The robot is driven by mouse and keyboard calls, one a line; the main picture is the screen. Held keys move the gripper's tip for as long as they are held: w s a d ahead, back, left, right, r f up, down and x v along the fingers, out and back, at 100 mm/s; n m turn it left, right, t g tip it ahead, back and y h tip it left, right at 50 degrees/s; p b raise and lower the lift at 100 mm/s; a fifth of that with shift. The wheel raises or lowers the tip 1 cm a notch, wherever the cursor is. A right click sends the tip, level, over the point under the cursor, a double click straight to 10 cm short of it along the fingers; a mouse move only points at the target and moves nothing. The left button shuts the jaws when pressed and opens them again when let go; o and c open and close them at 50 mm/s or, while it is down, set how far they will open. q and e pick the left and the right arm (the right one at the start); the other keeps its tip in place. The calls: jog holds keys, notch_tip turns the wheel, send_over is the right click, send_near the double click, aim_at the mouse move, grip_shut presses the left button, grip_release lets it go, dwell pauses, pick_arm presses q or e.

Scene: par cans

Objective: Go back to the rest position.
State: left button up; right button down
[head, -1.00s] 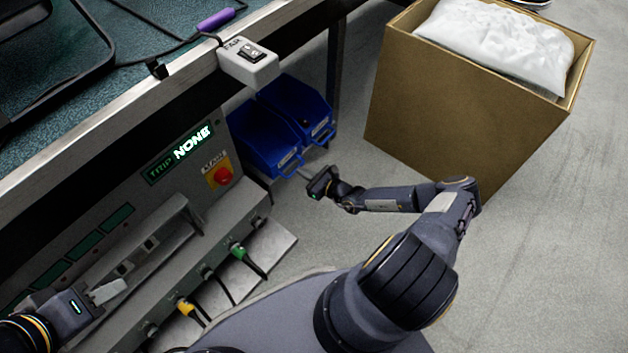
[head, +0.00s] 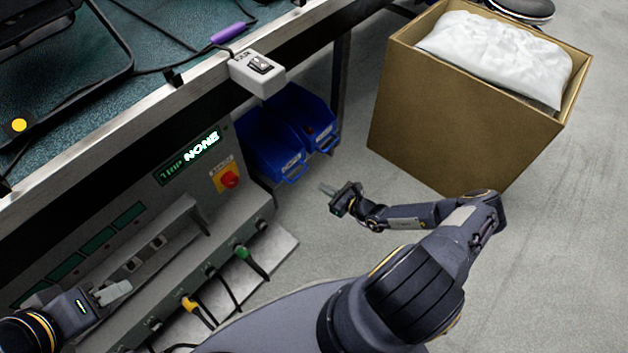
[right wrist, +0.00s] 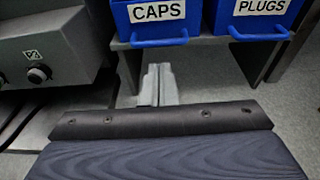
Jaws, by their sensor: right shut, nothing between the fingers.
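My right gripper (head: 327,189) is shut and empty, out in front of the blue bins and above the floor. In the right wrist view its fingers (right wrist: 160,84) are together, with nothing between them. My left gripper (head: 113,292) is at the lower left, beside the grey panel's sloping ledge; its pale fingers show, but whether they are parted is unclear. No held object shows at it.
A blue CAPS bin (right wrist: 157,18) and a blue PLUGS bin (right wrist: 257,15) sit under the bench edge (head: 130,118). The panel has a red knob (head: 230,180) and plugged cables (head: 250,262). A cardboard box (head: 460,130) stands on the floor, right, with clear floor nearby.

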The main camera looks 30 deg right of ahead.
jog(key=p+v, duration=0.1)
jog(key=v, duration=0.5)
jog(key=s+a+r+n+g+y, duration=0.15)
jog(key=a+r+n+g, duration=0.3)
jog(key=r+n, duration=0.75)
jog(key=a+r+n+g+y, duration=0.25)
jog(key=r+n+g, duration=0.4)
jog(key=r, duration=1.05)
jog(key=s+a+r+n+t+h, duration=0.1)
jog(key=s+a+r+n+h, duration=0.15)
jog(key=s+r+n, duration=0.45)
jog(key=s+a+r+n+t+h, duration=0.2)
jog(key=s+r+n+h, duration=0.2)
jog(key=s+r, duration=0.6)
notch_tip(320, 180, up, 30)
jog(key=s+p, duration=0.2)
jog(key=p, duration=3)
jog(key=shift+g, duration=0.3)
jog(key=shift+s, duration=0.1)
